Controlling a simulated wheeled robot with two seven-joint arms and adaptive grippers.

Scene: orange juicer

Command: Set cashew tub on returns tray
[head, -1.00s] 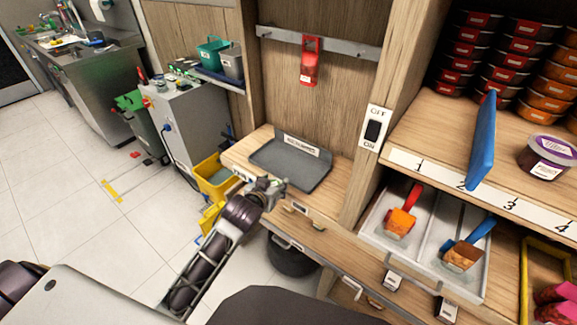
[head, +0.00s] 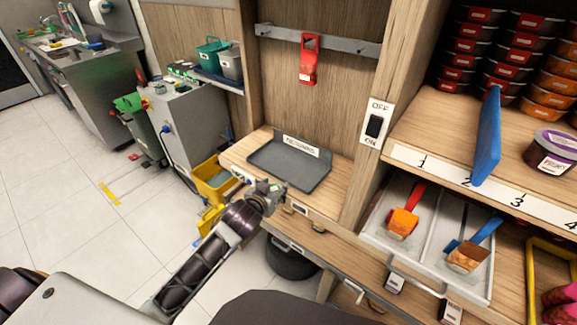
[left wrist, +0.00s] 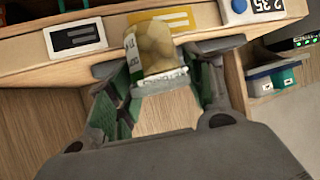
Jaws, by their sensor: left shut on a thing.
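The dark grey returns tray (head: 285,175) lies on the wooden counter, with a white sign on its raised back edge, and its visible floor is empty. My left gripper (head: 270,190) is at the counter's front edge, in front of the tray. In the left wrist view, my left gripper (left wrist: 158,65) is shut on the cashew tub (left wrist: 155,48), a small clear tub with pale beige contents and a white and green label. In the head view the tub is hidden or too small to make out. My right gripper is not in view.
A shelf with stacked tubs and a blue board (head: 487,138) is farther right. A yellow bin (head: 213,180) stands left of the counter.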

